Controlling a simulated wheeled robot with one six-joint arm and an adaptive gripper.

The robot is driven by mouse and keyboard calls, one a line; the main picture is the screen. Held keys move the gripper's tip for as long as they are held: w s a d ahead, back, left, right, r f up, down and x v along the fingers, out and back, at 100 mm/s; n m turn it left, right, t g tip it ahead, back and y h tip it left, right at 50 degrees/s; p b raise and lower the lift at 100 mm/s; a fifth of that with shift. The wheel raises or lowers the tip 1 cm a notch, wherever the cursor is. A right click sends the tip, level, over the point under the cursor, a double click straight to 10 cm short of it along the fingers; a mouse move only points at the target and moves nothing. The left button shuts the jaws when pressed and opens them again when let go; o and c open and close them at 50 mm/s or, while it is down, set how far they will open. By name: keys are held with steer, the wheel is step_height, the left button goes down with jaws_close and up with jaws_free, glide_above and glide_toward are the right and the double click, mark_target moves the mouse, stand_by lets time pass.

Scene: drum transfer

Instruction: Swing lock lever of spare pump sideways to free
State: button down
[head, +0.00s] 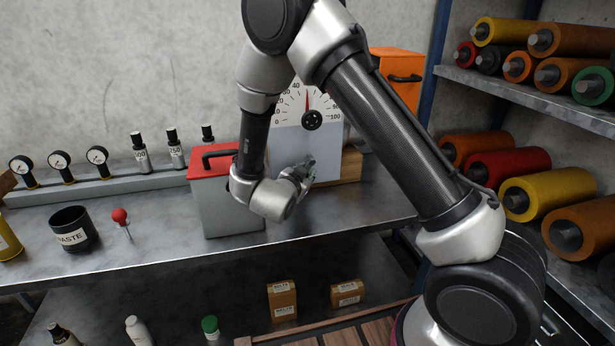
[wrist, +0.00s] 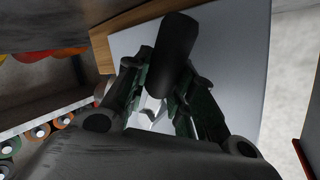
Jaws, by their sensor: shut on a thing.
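My gripper (head: 306,168) is in front of the grey panel (head: 287,145) below a dial, on the bench. In the wrist view its two fingers (wrist: 173,82) are shut on a thick black lever (wrist: 175,48), which stands out in front of the pale panel (wrist: 233,60). The lever's lower part is hidden between the fingers. In the head view the lever cannot be made out behind my gripper. No label shows which part is the spare pump. A small red-knobbed lever (head: 120,216) stands apart at the left of the bench.
A red-lidded grey box (head: 224,205) with a black handle stands close left of my gripper. The dial (head: 307,103) is above it, and an orange box (head: 398,70) is behind. A shelf of coloured rolls (head: 510,165) is at the right. The bench front right is clear.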

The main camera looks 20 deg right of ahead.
steer(key=m+y, duration=0.1)
steer(key=a+r+m+y, duration=0.1)
steer(key=m+g+y, duration=0.1)
steer(key=shift+a+r, duration=0.3)
steer(key=shift+r, duration=0.05)
steer(key=shift+a+r+m+y, duration=0.2)
steer(key=shift+r+m+y, duration=0.25)
steer(key=shift+m+y, duration=0.5)
steer(key=shift+a+r+m+g+y, duration=0.1)
steer(key=shift+r+m+g+y, duration=0.05)
steer(key=shift+r+m+y, duration=0.4)
steer(key=shift+a+r+m+g+y, duration=0.1)
steer(key=shift+r+m+g+y, duration=0.1)
steer(key=shift+m+y, duration=0.35)
steer(key=shift+y, duration=0.25)
steer(key=c, duration=1.2)
jaws_free()
steer(key=shift+o, duration=0.2)
steer(key=v, duration=1.2)
